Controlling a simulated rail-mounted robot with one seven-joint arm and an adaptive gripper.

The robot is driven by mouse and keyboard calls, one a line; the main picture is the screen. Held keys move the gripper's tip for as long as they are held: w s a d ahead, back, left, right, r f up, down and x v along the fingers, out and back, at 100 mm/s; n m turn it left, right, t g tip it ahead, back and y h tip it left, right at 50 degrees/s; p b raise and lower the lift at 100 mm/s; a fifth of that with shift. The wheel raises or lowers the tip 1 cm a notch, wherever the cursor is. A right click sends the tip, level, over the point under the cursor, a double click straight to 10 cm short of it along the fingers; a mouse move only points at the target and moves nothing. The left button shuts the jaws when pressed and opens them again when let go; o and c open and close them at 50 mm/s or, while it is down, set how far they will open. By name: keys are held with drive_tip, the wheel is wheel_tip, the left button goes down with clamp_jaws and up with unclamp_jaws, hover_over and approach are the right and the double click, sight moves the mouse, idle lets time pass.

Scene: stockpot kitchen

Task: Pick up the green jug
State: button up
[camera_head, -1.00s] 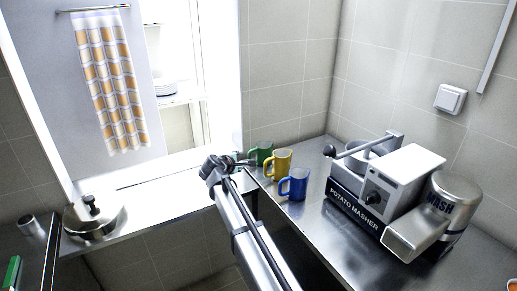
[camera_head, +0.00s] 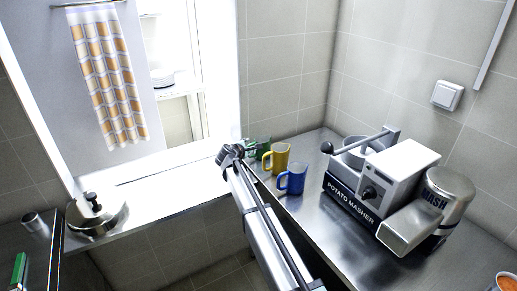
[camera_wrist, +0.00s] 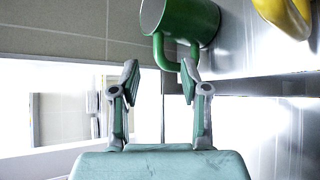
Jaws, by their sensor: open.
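The green jug (camera_head: 260,144) stands at the back of the steel counter, partly hidden behind my arm's end in the head view. In the wrist view the green jug (camera_wrist: 192,20) is just beyond my fingertips, its handle toward me. My gripper (camera_wrist: 160,72) is open, and the near end of the handle shows between the two fingertips, close to the right one. I cannot tell whether they touch. In the head view my gripper (camera_head: 246,150) is small and reaches the jug from the left.
A yellow jug (camera_head: 278,158) stands right beside the green one, with a blue jug (camera_head: 292,179) in front. A potato masher machine (camera_head: 385,190) fills the counter's right. A lidded pot (camera_head: 95,213) sits on the sill at left. The tiled wall is close behind.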

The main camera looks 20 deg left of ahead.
sight(252, 144)
drive_tip(key=shift+p+x, duration=1.4)
drive_tip(key=shift+x, duration=1.3)
drive_tip(key=shift+w+d, duration=0.1)
drive_tip(key=shift+w, duration=0.2)
clamp_jaws()
